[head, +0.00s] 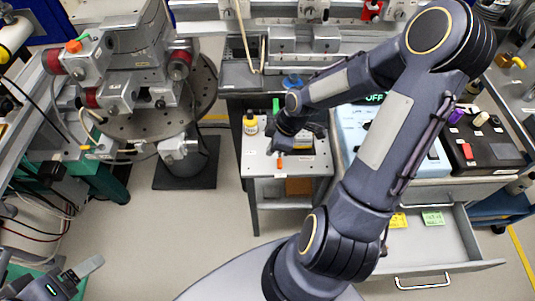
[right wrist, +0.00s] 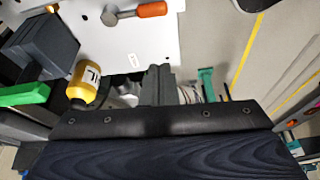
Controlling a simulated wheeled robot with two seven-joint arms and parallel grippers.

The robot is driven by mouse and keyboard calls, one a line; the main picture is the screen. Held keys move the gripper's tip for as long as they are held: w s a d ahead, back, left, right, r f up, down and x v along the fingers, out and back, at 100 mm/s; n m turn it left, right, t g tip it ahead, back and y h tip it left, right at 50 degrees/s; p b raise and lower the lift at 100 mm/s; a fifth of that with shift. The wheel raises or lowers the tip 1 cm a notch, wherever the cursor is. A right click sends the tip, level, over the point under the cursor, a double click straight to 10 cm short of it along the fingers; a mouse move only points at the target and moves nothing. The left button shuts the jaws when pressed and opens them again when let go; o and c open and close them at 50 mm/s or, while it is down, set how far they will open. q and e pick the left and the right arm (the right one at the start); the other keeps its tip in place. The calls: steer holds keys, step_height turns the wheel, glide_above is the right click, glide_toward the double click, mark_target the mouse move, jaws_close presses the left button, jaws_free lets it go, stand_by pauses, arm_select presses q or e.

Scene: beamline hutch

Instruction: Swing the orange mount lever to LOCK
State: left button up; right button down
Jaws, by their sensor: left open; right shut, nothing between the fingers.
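The orange mount lever (head: 280,163) is on the pale top of a small cart, just below my right gripper in the head view. In the right wrist view the orange lever handle (right wrist: 151,9) points right from a round metal pivot on a white plate. My right gripper (head: 271,150) is shut and empty, close to the lever; its fingers show in the right wrist view (right wrist: 160,85), apart from the handle. A small label (right wrist: 133,60) lies on the plate, too small to read. My left gripper (head: 80,272) is open at the lower left, far from the cart.
A yellow bottle (head: 250,124) stands on the cart's back left and shows in the right wrist view (right wrist: 84,84). A dark block (right wrist: 42,48) and a green part (right wrist: 25,95) are nearby. An open drawer (head: 440,240) juts out at right.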

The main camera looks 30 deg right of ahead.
steer(key=v, duration=0.3)
steer(key=shift+r+p, duration=0.3)
steer(key=shift+r, duration=0.15)
steer(key=s+a+r+m+t, duration=0.1)
steer(key=s+a+r+m, duration=0.3)
steer(key=s+r+m, duration=0.2)
steer(key=s+a+r+m+t, duration=0.2)
steer(key=s+a+r+m, duration=0.2)
steer(key=s+r+m, duration=0.2)
step_height(320, 180, up, 3)
steer(key=shift+s+a+y, duration=0.25)
steer(key=shift+s+y, duration=0.05)
steer(key=shift+s, duration=0.7)
